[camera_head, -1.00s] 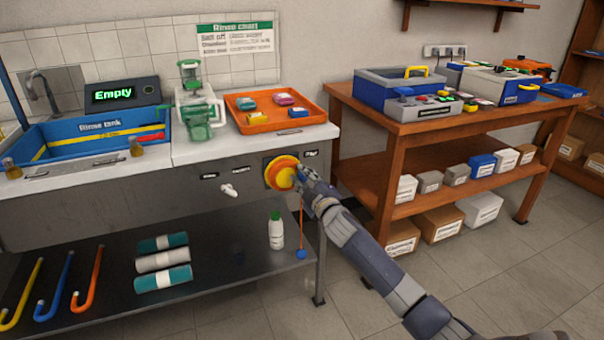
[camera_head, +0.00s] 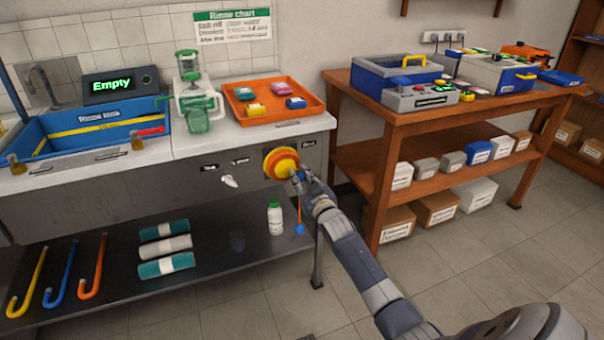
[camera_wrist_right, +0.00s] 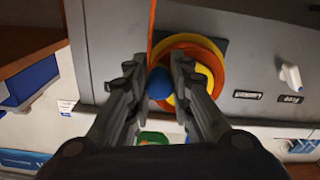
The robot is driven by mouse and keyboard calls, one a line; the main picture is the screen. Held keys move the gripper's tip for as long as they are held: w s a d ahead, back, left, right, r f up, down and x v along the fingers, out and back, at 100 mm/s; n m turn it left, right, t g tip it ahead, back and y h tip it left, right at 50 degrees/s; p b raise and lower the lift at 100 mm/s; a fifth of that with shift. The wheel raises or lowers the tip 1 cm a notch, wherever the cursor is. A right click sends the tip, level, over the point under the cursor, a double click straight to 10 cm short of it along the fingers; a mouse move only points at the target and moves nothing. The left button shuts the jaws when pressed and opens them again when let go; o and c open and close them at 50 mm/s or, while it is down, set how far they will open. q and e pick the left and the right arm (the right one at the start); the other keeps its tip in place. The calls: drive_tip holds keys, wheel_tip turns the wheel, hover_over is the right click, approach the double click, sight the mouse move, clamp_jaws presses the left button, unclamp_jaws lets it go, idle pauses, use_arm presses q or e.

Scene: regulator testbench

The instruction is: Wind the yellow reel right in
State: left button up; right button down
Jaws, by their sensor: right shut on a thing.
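The yellow reel (camera_head: 280,160), with an orange rim, is on the grey front panel below the counter. In the right wrist view, its yellow and orange rings (camera_wrist_right: 208,60) are partly hidden by a finger. My right gripper (camera_head: 299,177) is at the reel's lower right side. In the right wrist view my right gripper (camera_wrist_right: 158,80) is shut on a blue knob (camera_wrist_right: 160,83). An orange cord (camera_wrist_right: 152,25) runs from the reel. In the head view a blue ball (camera_head: 299,229) hangs at the cord's lower end. My left gripper is not in view.
A white tap (camera_head: 229,181) is on the panel left of the reel. A white bottle (camera_head: 274,217) stands on the dark lower shelf (camera_head: 215,262), beside the hanging ball. A wooden bench (camera_head: 350,95) stands to the right, with open floor in front.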

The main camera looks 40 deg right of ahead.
drive_tip(key=shift+a+f+m, duration=0.1)
drive_tip(key=shift+f+m, duration=0.1)
drive_tip(key=shift+m, duration=0.3)
drive_tip(key=c, duration=1.4)
unclamp_jaws()
drive_tip(key=v, duration=1.2)
